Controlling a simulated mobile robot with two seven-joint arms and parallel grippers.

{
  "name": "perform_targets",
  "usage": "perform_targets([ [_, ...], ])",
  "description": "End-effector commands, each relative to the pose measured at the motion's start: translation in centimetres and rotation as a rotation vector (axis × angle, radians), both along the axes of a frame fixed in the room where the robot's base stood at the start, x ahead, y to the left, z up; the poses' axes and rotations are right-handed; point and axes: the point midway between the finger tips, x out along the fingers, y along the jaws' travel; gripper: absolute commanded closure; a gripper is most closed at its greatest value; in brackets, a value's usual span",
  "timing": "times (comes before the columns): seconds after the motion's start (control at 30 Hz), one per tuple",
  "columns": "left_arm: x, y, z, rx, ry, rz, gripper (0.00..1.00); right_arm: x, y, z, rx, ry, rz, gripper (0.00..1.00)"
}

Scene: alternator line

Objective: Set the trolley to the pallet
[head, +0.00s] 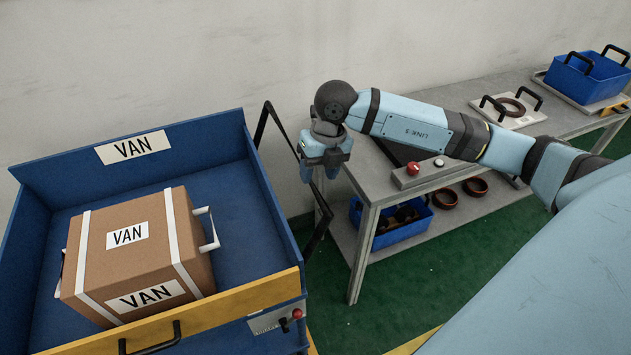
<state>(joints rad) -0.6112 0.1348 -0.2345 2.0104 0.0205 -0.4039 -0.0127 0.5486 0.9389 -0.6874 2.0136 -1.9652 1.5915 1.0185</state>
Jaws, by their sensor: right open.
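A blue high-sided carrier (190,135) with a VAN label, which looks like the trolley, stands at the left. A cardboard box (150,212) marked VAN sits inside it, with white straps and white side handles. A yellow front board (225,308) with a black handle closes its near side. A bent black bar (262,125) stands at its right side. My right gripper (322,172) is open and empty, pointing down between the carrier and the bench, near this bar; I cannot tell whether they touch. I cannot make out a pallet. My left gripper is out of view.
A grey bench (455,95) runs along the wall, holding a red button (413,169), a handled plate (508,112) and a blue bin (588,78). Another blue bin (388,238) sits on its lower shelf. A red-knobbed lever (297,314) is by the carrier's front. Green floor (400,300) is clear.

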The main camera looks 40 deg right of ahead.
Motion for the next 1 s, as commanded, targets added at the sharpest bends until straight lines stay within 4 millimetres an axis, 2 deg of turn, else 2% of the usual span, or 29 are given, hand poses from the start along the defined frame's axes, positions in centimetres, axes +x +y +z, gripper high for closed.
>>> perform_targets([
  [0.1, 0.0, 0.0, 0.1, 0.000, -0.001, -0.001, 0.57, 0.1, 0.4, -1.8, 0.002, 0.001, 0.000, 0.49],
  [0.23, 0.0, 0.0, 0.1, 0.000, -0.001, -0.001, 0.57, 0.1, 0.6, -3.1, 0.000, 0.001, 0.000, 0.49],
  [0.6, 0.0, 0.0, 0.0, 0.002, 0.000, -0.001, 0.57, 0.2, 0.7, -3.6, 0.001, -0.001, 0.001, 0.49],
  [0.67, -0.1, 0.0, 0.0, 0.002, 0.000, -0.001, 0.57, 0.2, 0.7, -3.6, 0.001, 0.000, 0.001, 0.61],
  [0.83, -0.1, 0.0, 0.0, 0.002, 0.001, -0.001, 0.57, 0.2, 0.7, -3.6, 0.001, 0.000, 0.001, 1.00],
  [1.0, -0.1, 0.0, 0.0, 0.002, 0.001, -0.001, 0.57, 0.2, 0.7, -3.6, 0.001, 0.000, 0.001, 1.00],
])
